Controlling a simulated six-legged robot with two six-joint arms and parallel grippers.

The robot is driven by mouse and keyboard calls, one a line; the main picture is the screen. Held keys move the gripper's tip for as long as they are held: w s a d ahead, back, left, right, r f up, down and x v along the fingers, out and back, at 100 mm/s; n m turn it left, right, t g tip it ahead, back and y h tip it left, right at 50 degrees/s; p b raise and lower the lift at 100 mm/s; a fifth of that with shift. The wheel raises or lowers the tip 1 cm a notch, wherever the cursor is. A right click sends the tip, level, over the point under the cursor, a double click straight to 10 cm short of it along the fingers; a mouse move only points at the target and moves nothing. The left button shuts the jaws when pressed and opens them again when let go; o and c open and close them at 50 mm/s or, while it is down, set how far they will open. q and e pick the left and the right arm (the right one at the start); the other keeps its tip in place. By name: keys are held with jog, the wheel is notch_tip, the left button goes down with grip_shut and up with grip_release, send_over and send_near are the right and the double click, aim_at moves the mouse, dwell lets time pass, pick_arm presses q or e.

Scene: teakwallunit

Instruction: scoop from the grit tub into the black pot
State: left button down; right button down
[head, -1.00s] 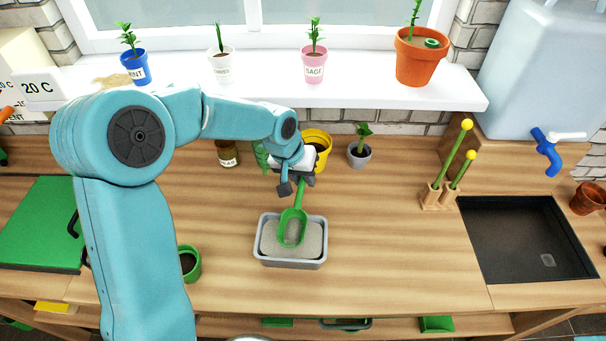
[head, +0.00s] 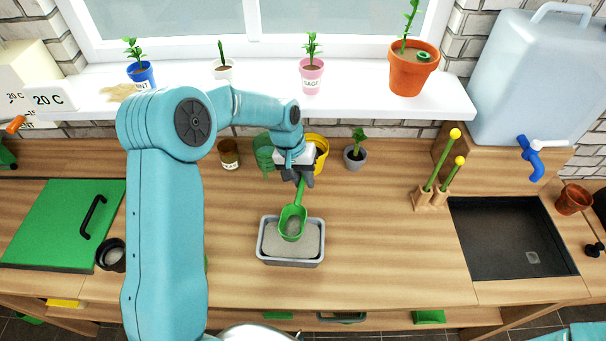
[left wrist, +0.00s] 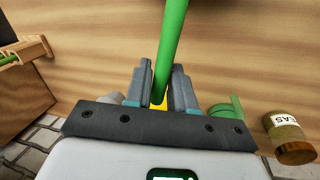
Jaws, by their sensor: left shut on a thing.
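The grey grit tub (head: 264,252), holding pale grit, stands on the counter in the middle of the head view. My left gripper (head: 299,180) is shut on the handle of the green scoop (head: 283,230), behind the tub. The scoop's bowl hangs over the tub's rear part, with grey grit showing in it; whether it touches the grit below is unclear. In the left wrist view the green handle (left wrist: 171,45) runs up from between the jaws. The black pot (head: 112,264) stands at left, partly hidden by my left arm. My right gripper is not in view.
A green board (head: 55,225) lies left of the black pot. The counter between tub and sink (head: 510,240) is clear.

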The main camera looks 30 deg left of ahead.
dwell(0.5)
pick_arm(q)
jog(key=shift+v, duration=0.85)
jog(key=shift+d, duration=0.15)
dwell(0.7)
